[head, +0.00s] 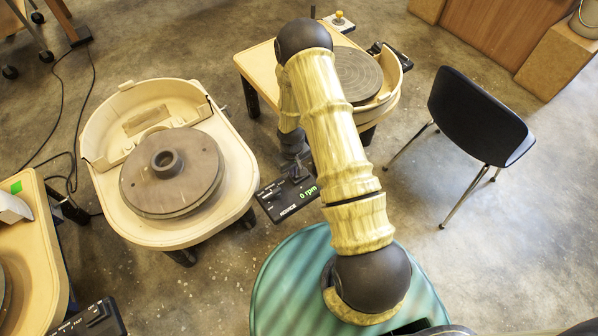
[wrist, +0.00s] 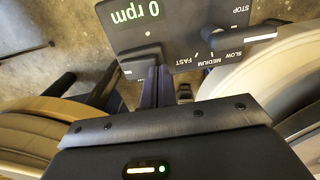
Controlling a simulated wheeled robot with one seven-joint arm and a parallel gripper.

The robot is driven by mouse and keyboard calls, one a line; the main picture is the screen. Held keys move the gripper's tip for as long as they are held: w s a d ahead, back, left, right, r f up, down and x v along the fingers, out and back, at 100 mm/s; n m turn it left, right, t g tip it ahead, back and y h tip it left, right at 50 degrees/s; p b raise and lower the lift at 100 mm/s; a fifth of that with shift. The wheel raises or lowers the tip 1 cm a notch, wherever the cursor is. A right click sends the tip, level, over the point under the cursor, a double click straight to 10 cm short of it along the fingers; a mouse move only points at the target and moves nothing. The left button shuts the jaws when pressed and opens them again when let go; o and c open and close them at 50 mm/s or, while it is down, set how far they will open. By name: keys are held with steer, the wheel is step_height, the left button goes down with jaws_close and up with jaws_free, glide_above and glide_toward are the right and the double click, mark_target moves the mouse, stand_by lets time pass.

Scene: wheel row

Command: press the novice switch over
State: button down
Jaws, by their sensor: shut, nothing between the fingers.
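The black control box (head: 270,201) is in the middle of the head view, with a green "0 rpm" readout (head: 307,192) and a small label that seems to read NOVICE (head: 288,211). The novice switch itself is too small to make out there. In the wrist view the box (wrist: 185,28) shows the readout (wrist: 142,12), a speed scale from STOP to FAST, and a lever (wrist: 247,38). No switch marked novice can be read in the wrist view. My gripper (wrist: 157,84) is shut and empty, its fingers at the box's near edge; I cannot tell whether they touch.
A pottery wheel (head: 172,172) stands left of the box and another wheel (head: 358,75) beyond it. A black chair (head: 478,115) stands to the right. A teal round surface (head: 290,275) is at the bottom. Another control box (head: 92,320) is at lower left.

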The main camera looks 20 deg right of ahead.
steer(key=shift+f+b, duration=0.35)
steer(key=shift+f, duration=0.3)
steer(key=shift+r+p, duration=0.25)
steer(key=shift+p, duration=0.05)
steer(key=shift+a, duration=0.15)
stand_by(0.3)
steer(key=shift+s+a+r+p, duration=0.15)
steer(key=shift+s+a, duration=0.15)
steer(key=shift+a, duration=0.6)
steer(key=shift+s+a+r+p, duration=0.1)
steer(key=shift+s+a, duration=0.25)
steer(key=shift+a, duration=0.55)
steer(key=shift+s+a+r+p, duration=0.15)
steer(key=shift+s+a, duration=0.15)
steer(key=shift+a, duration=0.6)
step_height(320, 180, up, 8)
steer(key=p, duration=0.6)
steer(key=shift+f, duration=0.1)
